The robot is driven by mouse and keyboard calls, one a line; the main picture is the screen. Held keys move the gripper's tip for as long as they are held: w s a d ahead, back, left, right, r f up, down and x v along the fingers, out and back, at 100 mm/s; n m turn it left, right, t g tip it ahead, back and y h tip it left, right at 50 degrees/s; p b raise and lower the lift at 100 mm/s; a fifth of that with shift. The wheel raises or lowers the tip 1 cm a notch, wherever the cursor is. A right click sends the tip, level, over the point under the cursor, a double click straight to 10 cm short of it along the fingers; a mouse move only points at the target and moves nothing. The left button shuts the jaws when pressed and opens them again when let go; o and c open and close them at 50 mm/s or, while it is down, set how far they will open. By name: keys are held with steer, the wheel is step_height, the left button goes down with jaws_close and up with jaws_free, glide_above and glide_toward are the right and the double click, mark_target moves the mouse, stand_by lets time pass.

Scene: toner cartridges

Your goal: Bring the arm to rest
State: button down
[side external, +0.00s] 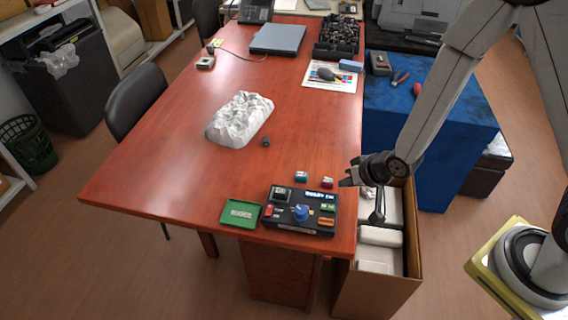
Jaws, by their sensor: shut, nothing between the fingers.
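My gripper (347,181) is at the right edge of the red-brown table, at the end of my grey arm, which comes down from the upper right. It points left and is shut, with nothing in it. It appears above the open cardboard box (411,268) beside the table. A dark control box (290,222) with coloured buttons and a blue knob lies on the table to the lower left of the gripper.
The table (170,160) is largely clear on its left. A white crumpled bundle (240,119) lies mid-table. A small green tray (240,213) sits left of the control box. Two small cartridges lie behind it. A blue-covered stand (455,135) is at the right.

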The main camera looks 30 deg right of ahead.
steer(key=s+d+r+n+g, duration=0.1)
steer(key=s+d+r+g, duration=0.1)
steer(key=s+d+r, duration=0.1)
steer(key=s+d+r+n+g+h, duration=0.1)
steer(key=s+d+r+n+g, duration=0.1)
steer(key=s+r, duration=0.3)
step_height(320, 180, up, 4)
steer(key=shift+s+d+f+h, duration=0.25)
steer(key=shift+s+d+h, duration=0.05)
steer(key=shift+d, duration=0.55)
